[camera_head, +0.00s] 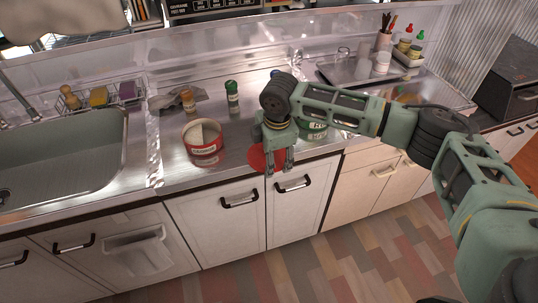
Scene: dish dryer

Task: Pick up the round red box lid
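The round red lid (256,159) is at the front edge of the counter, right of an open round red box (203,142) with a pale inside. My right gripper (280,168) points down over the right part of the lid. Its two fingers are apart, and they hide part of the lid. I cannot tell whether a finger touches it. My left gripper is not in view.
A green tin (313,131) stands behind my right arm, partly hidden. Small bottles (232,97) stand farther back on the counter. The sink (70,150) is at the left, and a metal tray (345,70) is at the back right.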

